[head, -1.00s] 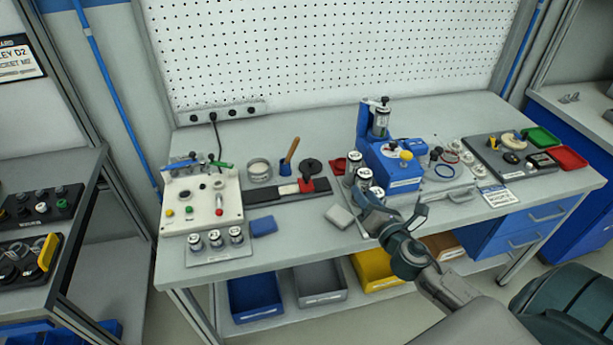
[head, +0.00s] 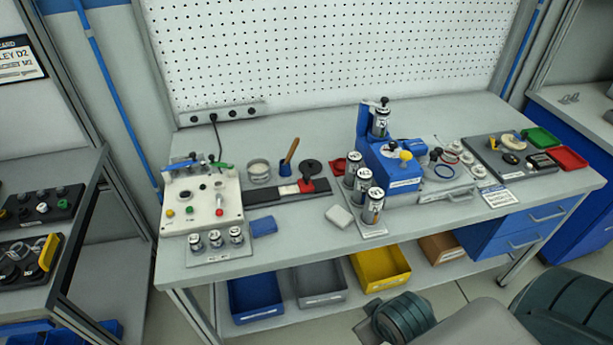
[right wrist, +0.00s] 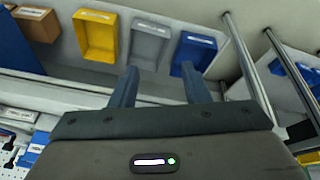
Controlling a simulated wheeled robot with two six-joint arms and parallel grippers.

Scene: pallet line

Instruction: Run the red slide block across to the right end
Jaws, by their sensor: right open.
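The red slide block (head: 306,186) sits on a dark flat rail (head: 262,195) on the workbench, right of the rail's middle, with a short stretch of rail to its right. A pale patch lies on the rail just left of the block. A round black knob or disc shows just behind the block; I cannot tell if they are joined. My right gripper (right wrist: 158,88) is open and empty in the right wrist view, its fingers apart over the bins below the bench. In the head view my right arm is low, in front of the bench. My left gripper is not in view.
A white control box (head: 202,203) stands left of the rail. Labelled cylinders (head: 373,207) and a blue press (head: 390,165) stand to its right. A pale block (head: 339,216) and a blue block (head: 263,226) lie near the front. Bench between these two is clear.

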